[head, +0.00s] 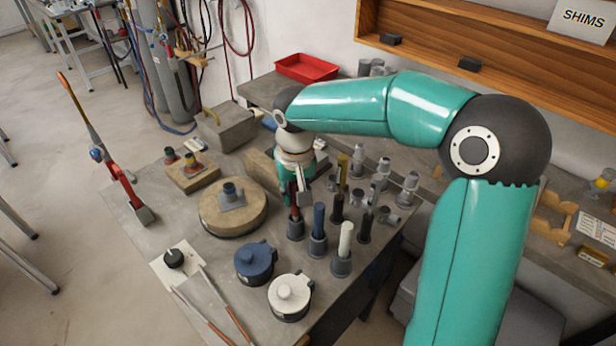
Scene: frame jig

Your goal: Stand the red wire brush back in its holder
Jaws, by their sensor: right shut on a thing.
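The red wire brush (295,212) is upright, its dark red handle partly hidden by my right gripper (297,188). The gripper points down and is shut on the brush's upper part. The brush's lower end meets the mouth of a grey cup-shaped holder (296,232); how deep it sits inside cannot be told. My left gripper is not in view.
Close on the right stand a blue-handled brush (318,218), a white one (345,238) and a black one (338,208) in grey holders. A round wooden block (232,212), a blue pot (256,264) and a white pot (289,297) stand nearby.

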